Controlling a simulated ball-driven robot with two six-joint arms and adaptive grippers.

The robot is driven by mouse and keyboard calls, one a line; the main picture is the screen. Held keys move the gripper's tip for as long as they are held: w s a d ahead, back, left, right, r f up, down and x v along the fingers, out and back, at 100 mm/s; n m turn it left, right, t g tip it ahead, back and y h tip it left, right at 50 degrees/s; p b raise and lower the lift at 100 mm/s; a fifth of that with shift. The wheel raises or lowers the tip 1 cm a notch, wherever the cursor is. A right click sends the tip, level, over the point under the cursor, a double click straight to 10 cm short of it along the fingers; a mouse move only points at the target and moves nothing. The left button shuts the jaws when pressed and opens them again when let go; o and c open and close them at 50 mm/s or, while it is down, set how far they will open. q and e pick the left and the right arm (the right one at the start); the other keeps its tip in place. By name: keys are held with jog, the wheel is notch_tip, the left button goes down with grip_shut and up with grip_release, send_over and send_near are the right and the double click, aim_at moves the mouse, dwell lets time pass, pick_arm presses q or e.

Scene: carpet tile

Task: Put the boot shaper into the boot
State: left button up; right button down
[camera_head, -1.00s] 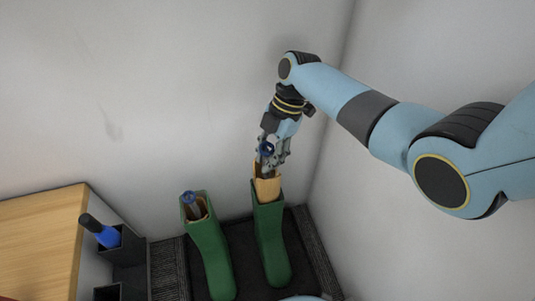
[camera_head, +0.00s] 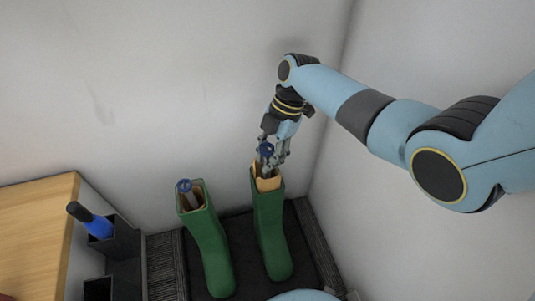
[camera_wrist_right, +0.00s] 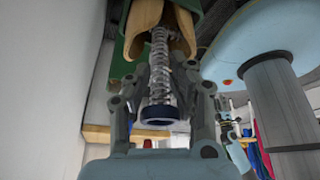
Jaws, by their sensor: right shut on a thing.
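The boot shaper (camera_head: 268,183) has tan wooden halves, a metal spring rod and a blue ring end. Its wooden part is mostly inside the top of the right-hand green boot (camera_head: 270,230), with a short tan stretch showing above the rim. My right gripper (camera_head: 270,158) is shut on the shaper's rod just above the boot. In the right wrist view the fingers flank the spring (camera_wrist_right: 160,48), and the tan halves (camera_wrist_right: 143,20) go into the green boot opening. The boot stands upright.
A second green boot (camera_head: 208,245) stands to the left with another blue-ringed shaper (camera_head: 186,192) inside. Both stand on a dark mat (camera_head: 240,270). Farther left are a dark holder (camera_head: 122,243) with a blue, dark-topped bottle (camera_head: 91,221) and a wooden-topped cabinet (camera_head: 35,235). Walls close in behind and right.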

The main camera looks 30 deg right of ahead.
jog(key=shift+f+b, duration=0.3)
jog(key=shift+f, duration=0.3)
jog(key=shift+f+b, duration=0.85)
jog(key=shift+f, duration=0.45)
pick_arm(q)
jog(key=shift+w+a+f+b, duration=0.1)
jog(key=shift+w+f+b, duration=0.2)
jog(key=shift+w, duration=0.6)
jog(key=shift+w+d+f+b, duration=0.15)
jog(key=shift+w+b, duration=0.15)
jog(key=shift+w, duration=0.55)
jog(key=shift+w+a+f+b, duration=0.15)
jog(key=shift+w+f+b, duration=0.15)
jog(key=shift+w, duration=0.6)
pick_arm(e)
jog(key=shift+f, duration=1.1)
pick_arm(q)
jog(key=shift+w+r, duration=0.1)
pick_arm(e)
jog(key=c, duration=1.1)
grip_release()
